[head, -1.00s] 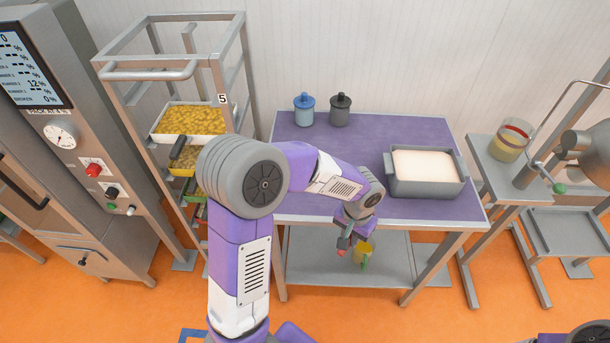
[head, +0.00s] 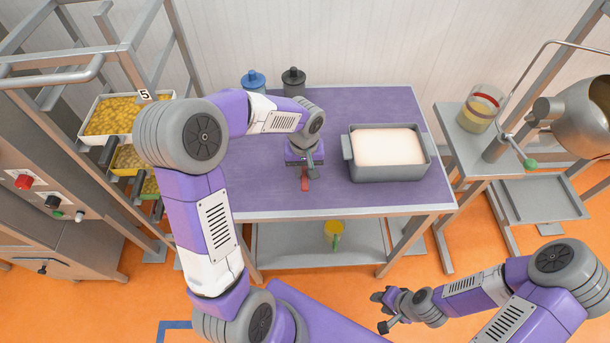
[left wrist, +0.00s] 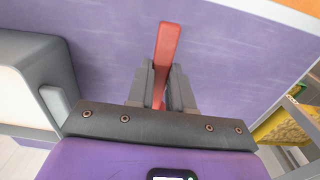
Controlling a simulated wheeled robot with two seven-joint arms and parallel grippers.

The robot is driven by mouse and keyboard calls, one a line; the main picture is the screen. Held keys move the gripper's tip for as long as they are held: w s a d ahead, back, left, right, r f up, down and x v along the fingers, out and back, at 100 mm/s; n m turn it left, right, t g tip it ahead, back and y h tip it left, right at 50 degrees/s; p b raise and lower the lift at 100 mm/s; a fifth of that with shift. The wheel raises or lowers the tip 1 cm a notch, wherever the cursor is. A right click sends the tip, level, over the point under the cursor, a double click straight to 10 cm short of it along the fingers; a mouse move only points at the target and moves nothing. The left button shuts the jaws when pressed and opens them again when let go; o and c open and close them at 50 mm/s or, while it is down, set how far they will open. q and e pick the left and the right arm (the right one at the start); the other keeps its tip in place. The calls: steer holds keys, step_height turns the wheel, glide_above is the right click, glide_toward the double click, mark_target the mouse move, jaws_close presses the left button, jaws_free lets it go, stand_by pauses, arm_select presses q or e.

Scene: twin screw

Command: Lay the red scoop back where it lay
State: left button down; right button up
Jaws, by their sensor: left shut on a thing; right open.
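The red scoop (head: 305,184) is in the jaws of my left gripper (head: 306,170), over the purple tabletop (head: 270,190) to the left of the grey tub. In the left wrist view, a flat red length of the scoop (left wrist: 168,45) sticks out past the shut fingers (left wrist: 161,85); the rest of it is hidden between them. I cannot tell whether the scoop touches the table. My right gripper (head: 382,312) is open and empty, in front of the table and over the orange floor.
A grey tub (head: 390,176) of white material stands on the table's right. A blue canister (head: 254,82) and a dark canister (head: 293,82) stand at the back. A yellow jug (head: 334,232) is on the lower shelf. The front part of the tabletop is bare.

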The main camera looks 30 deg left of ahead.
mark_target(305, 173)
arm_select(q)
steer(key=shift+w+f+b, duration=0.1)
steer(key=shift+f+b, duration=0.2)
steer(key=shift+f, duration=1.7)
steer(key=shift+f, duration=0.1)
steer(key=c, duration=1)
jaws_free()
steer(key=shift+r, duration=0.2)
step_height(305, 173, up, 12)
steer(key=shift+p, duration=1)
